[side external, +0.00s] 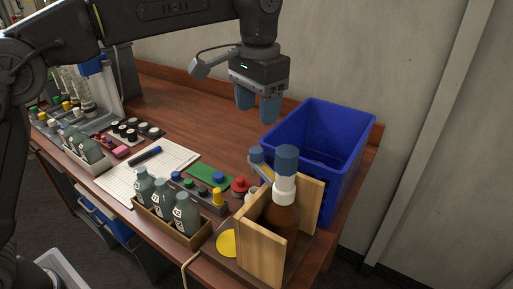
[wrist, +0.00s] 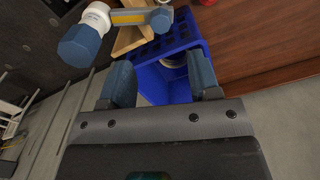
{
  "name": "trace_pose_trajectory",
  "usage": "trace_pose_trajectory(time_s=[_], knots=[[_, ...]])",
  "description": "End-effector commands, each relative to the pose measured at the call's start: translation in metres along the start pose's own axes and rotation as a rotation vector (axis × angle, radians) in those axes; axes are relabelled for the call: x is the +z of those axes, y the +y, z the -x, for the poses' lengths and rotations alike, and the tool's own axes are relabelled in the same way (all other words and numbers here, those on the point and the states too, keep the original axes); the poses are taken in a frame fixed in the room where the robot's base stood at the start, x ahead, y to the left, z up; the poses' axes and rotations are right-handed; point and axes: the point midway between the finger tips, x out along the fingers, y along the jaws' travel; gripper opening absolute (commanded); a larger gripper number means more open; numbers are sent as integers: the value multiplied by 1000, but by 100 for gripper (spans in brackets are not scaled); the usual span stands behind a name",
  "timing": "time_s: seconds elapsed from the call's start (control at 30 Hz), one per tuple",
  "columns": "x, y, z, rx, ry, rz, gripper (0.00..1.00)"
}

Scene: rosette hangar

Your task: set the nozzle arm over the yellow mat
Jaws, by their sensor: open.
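The brown bottle (side external: 282,222) stands upright between wooden boards. It has a white collar (side external: 283,190) and a blue cap (side external: 286,158). Its nozzle arm (side external: 263,171) reaches up-left from the collar to a blue knob (side external: 256,155). In the wrist view the nozzle arm (wrist: 128,17) is grey with a yellow stripe and points right from the collar. The yellow mat (side external: 227,243) is a round disc left of the boards, and the nozzle arm is not above it. My gripper (side external: 257,106) is open and empty, above and behind the bottle, apart from the nozzle arm.
A blue bin (side external: 335,150) stands right behind the bottle; its wall is close to the boards (side external: 262,242). A wooden tray (side external: 172,225) of grey bottles, a button box (side external: 205,196) and a red knob (side external: 240,186) stand left. The bench behind these is mostly clear.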

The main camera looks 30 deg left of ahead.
Motion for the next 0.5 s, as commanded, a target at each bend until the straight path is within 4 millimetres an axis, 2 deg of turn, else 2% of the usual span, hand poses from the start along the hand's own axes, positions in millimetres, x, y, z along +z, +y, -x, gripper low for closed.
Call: trace_pose_trajectory(time_s=[0.1, 0.3, 0.5], knots=[[1, 0, -26, -1, -6, 1, 57], [1, 0, -65, 0, -4, 1, 57], [0, 0, -89, 0, -1, 1, 57]])
